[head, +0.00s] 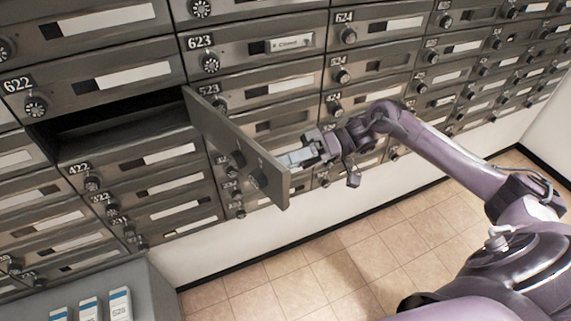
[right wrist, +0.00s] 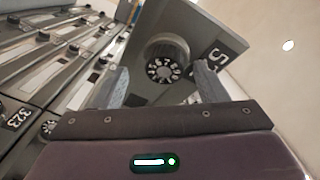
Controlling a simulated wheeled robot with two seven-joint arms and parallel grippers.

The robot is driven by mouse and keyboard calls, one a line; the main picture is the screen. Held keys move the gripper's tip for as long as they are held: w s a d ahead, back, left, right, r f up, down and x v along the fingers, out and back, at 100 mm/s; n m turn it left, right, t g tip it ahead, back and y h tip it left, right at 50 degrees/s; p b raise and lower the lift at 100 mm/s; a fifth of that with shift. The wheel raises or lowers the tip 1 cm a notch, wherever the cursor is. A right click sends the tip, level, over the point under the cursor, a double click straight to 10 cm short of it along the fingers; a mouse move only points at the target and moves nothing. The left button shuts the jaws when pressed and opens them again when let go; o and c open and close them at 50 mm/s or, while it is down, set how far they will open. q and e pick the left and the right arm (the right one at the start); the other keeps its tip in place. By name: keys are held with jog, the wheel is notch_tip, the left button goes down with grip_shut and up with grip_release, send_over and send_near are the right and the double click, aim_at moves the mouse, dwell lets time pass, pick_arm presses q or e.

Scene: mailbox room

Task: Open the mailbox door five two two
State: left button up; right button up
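The door of mailbox 522 (head: 225,140) stands swung wide open, sticking out from the wall with its inner side towards the head camera. The dark empty-looking compartment (head: 115,122) shows left of it, above 422. In the right wrist view, the door's front (right wrist: 205,40) shows a numbered dial (right wrist: 163,68) and a label starting "52", partly cut off. My right gripper (head: 290,160) is on the far side of the door, by its front. Its fingers (right wrist: 163,84) are apart, with the dial seen between them; contact cannot be told. My left gripper is not in view.
Rows of closed mailboxes surround the opening, including 622 (head: 60,85), 623 (head: 250,50) and 422 (head: 130,165). A grey cabinet (head: 150,290) with several white-and-blue boxes stands at lower left. The tiled floor (head: 330,250) is clear.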

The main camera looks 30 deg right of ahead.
jog(key=shift+s, duration=0.15)
jog(key=d+b, duration=0.5)
jog(key=d, duration=0.2)
jog(key=shift+d, duration=0.4)
